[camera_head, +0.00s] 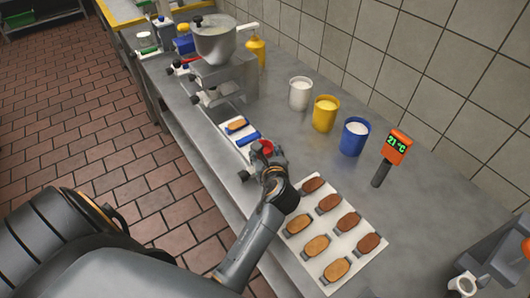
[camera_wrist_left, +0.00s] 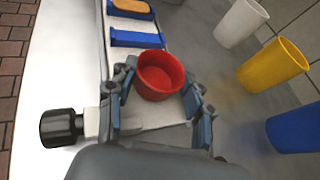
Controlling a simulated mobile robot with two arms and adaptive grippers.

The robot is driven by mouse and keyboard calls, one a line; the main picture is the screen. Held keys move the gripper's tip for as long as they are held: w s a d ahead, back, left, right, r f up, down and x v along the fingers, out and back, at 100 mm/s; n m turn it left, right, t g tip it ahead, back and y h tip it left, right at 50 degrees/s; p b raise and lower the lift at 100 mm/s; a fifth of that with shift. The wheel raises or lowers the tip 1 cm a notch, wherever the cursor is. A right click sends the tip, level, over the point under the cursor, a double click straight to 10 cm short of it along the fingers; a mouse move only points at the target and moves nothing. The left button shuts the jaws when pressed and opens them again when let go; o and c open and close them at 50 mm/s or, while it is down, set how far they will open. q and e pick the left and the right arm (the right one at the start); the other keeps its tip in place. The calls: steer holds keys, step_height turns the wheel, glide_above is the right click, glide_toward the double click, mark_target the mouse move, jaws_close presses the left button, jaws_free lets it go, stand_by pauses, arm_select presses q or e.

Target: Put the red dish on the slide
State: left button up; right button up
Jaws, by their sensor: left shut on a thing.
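My left gripper (camera_head: 264,153) is shut on the red dish (camera_head: 266,147). In the left wrist view the red dish (camera_wrist_left: 160,76) is small, round and upright, between the fingertips (camera_wrist_left: 158,97). The pale slide (camera_wrist_left: 131,24) runs out from under the dispenser and has blue crosspieces (camera_wrist_left: 137,39). A light brown biscuit (camera_head: 237,124) lies on it, nearer the dispenser. The dish is over or on the slide's near part; I cannot tell whether it touches. My right gripper is not in view.
The dispenser with its grey hopper (camera_head: 214,40) stands beyond the slide. White (camera_head: 300,93), yellow (camera_head: 324,113) and blue (camera_head: 354,136) cups and a thermometer (camera_head: 396,147) reading 21 °C stand to the right. A white mat (camera_head: 335,243) with several biscuits lies nearer me.

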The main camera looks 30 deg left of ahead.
arm_select(q)
steer(key=shift+f, duration=0.35)
steer(key=o, duration=0.9)
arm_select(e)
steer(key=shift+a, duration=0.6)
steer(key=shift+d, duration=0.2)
